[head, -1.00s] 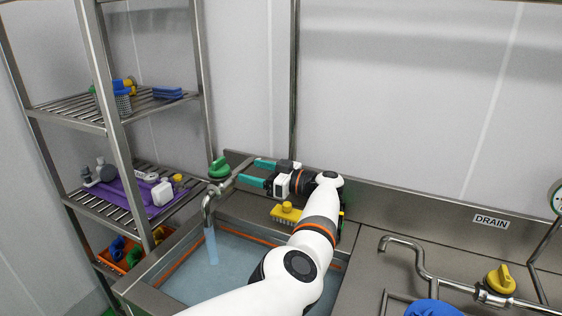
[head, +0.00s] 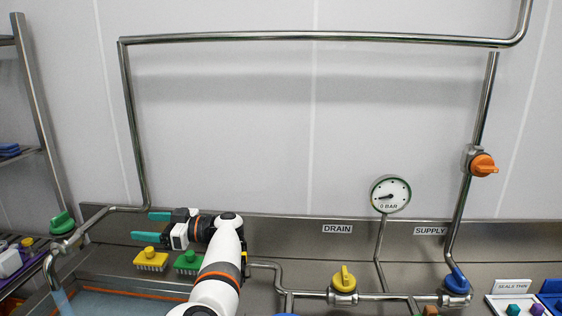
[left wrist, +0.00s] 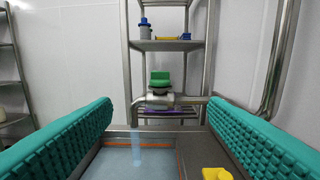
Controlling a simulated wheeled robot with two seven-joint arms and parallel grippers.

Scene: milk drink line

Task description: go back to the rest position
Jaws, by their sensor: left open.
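My left gripper (head: 150,226) is open and empty, with teal fingers pointing left in the head view. In the left wrist view its two teal ridged fingers (left wrist: 152,140) stand wide apart with nothing between them up close. The green-handled tap (head: 62,223) lies left of the fingertips, apart from them. The tap's green handle also shows ahead in the left wrist view (left wrist: 160,79). Water runs from its spout into the basin (head: 110,291). My right gripper is not in view.
A yellow brush (head: 150,260) and a green brush (head: 189,262) sit below the left gripper. Pipes carry a yellow valve (head: 343,279), a blue valve (head: 457,281) and an orange valve (head: 484,165). A gauge (head: 390,194) reads near 0 BAR. A tray (head: 497,308) stands at lower right.

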